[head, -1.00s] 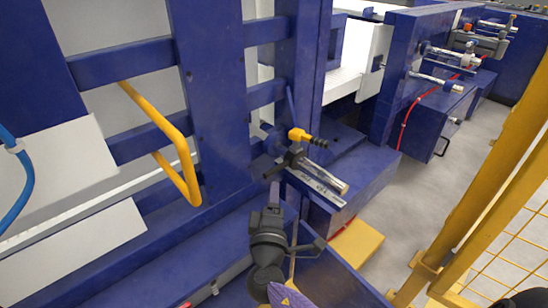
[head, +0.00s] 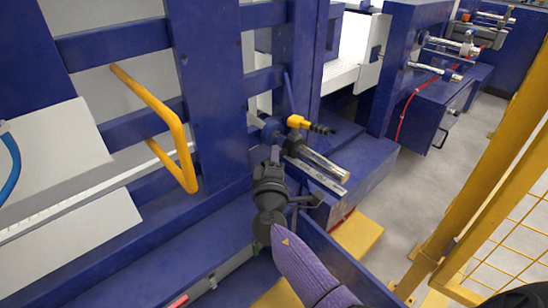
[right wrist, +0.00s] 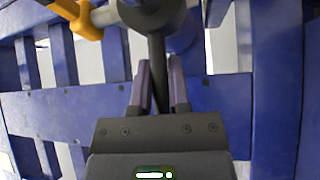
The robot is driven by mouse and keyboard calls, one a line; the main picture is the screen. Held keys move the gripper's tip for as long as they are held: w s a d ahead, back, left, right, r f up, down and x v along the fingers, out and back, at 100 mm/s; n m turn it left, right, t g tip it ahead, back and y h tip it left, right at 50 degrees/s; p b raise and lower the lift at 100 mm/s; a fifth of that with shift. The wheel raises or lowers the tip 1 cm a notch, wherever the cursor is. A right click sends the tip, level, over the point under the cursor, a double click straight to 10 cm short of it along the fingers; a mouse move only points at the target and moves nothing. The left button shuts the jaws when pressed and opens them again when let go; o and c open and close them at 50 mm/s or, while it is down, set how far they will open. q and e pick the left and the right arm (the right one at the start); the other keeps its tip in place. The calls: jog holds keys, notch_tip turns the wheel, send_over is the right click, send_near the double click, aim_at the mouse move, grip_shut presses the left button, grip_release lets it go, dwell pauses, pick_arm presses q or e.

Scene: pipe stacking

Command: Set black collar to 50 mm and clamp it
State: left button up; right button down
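The black collar (right wrist: 152,14) is at the top of the right wrist view, with a dark lever (right wrist: 157,55) hanging toward me. In the head view my right gripper (head: 275,154) is at the near end of the silver rod (head: 324,164) and partly hides the collar. In the right wrist view the two fingers of my right gripper (right wrist: 160,75) stand close on either side of the lever. Whether they press on it is unclear. A scale bar (head: 316,176) lies alongside the rod; its marks are too small to read. My left gripper is not in view.
A yellow handle with a black knob (head: 299,121) is just above the collar. Blue frame posts (head: 212,90) and a yellow grab bar (head: 182,145) stand to the left. A yellow fence (head: 480,160) is at the right. Grey floor (head: 440,185) is free between.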

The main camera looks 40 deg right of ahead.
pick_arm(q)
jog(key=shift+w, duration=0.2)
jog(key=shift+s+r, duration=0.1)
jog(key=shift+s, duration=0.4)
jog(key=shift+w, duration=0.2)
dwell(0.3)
